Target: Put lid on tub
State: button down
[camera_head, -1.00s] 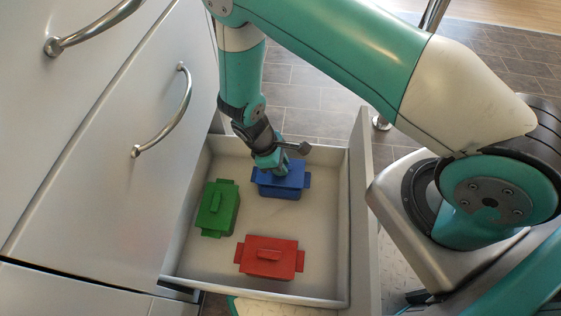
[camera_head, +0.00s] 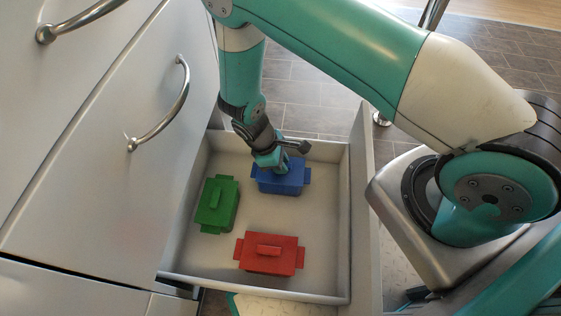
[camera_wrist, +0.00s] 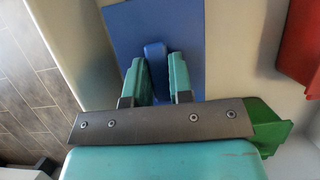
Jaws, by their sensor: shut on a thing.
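A blue tub (camera_head: 282,186) stands in the open drawer at its far side, with a flat blue lid (camera_wrist: 190,25) over it. My gripper (camera_head: 281,166) is over the tub, and in the wrist view its two green fingers (camera_wrist: 158,75) are shut on the lid's raised blue handle (camera_wrist: 155,52). The lid looks to lie on the tub, but my gripper hides part of it in the head view. I cannot tell whether it is fully seated.
A green lidded tub (camera_head: 216,205) stands at the drawer's left and a red lidded tub (camera_head: 268,254) at its near side. The open drawer (camera_head: 328,215) has bare floor between them. Cabinet fronts with metal handles (camera_head: 180,105) rise at the left.

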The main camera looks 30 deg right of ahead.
jog(key=shift+f, duration=0.4)
jog(key=c, duration=0.9)
grip_release()
jog(key=shift+c, duration=0.2)
jog(key=p+v, duration=0.2)
jog(key=v, duration=0.5)
jog(key=shift+r+p, duration=0.3)
